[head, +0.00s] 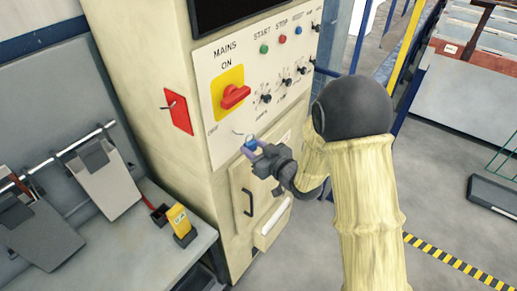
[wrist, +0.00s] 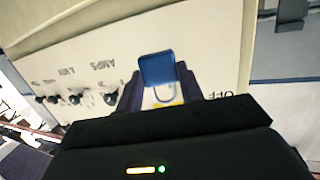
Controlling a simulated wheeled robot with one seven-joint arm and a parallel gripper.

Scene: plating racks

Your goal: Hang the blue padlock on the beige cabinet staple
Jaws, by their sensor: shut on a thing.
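My gripper (head: 259,150) is shut on the blue padlock (head: 250,144) in front of the beige cabinet (head: 147,75). In the wrist view the padlock's blue body (wrist: 157,68) sits between the two dark fingertips of my gripper (wrist: 159,78), with a thin pale shackle loop showing below it. A red plate (head: 178,112) with a small dark staple (head: 170,106) is on the cabinet's left side face. The padlock is to the right of and lower than this plate, apart from it. The staple is not visible in the wrist view.
The cabinet's front panel has a red switch handle (head: 235,96) on a yellow plate, small knobs, and a door handle (head: 247,201) below my gripper. A grey bench (head: 140,245) with a yellow device (head: 180,222) stands at left. A dark rack (head: 495,195) lies right.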

